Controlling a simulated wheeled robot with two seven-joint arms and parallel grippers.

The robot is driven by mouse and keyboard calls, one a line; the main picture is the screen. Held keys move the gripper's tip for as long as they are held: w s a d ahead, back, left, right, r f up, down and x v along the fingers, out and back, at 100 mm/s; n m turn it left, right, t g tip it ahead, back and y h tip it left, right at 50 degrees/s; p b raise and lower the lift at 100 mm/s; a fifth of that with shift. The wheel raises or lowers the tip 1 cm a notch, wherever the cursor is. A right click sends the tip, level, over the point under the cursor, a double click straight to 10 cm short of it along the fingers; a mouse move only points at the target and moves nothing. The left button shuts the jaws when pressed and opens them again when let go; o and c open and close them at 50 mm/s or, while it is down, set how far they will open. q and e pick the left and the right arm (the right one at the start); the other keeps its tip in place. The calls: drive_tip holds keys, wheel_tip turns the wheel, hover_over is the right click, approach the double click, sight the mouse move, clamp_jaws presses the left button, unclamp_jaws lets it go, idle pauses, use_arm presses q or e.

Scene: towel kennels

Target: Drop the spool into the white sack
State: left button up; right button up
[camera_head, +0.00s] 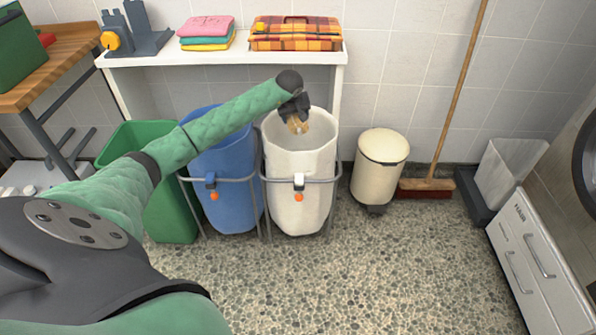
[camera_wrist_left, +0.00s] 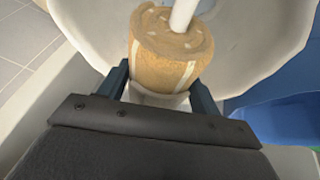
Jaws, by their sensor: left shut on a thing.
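The white sack (camera_head: 298,175) hangs open in a grey metal frame, between the blue sack and the cream pedal bin. My left arm reaches in from the left, and its gripper (camera_head: 298,127) is at the sack's open top. It is shut on the tan spool (camera_head: 296,122). In the left wrist view the spool (camera_wrist_left: 168,50) sits between the two dark fingers, with a white rod standing out of its end. The white sack's inside (camera_wrist_left: 255,45) shows around and behind it. My right gripper is not in view.
A blue sack (camera_head: 228,185) and a green bin (camera_head: 168,205) stand left of the white sack. A cream pedal bin (camera_head: 378,165) and a broom (camera_head: 428,186) stand to its right. A white shelf (camera_head: 215,57) with folded cloths is behind. The floor in front is clear.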

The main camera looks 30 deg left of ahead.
use_arm(q)
drive_tip(key=shift+f+b, duration=0.4)
drive_tip(key=shift+f, duration=1)
drive_tip(key=o, duration=1.1)
drive_tip(key=shift+r, duration=0.1)
drive_tip(key=shift+v, duration=3.85)
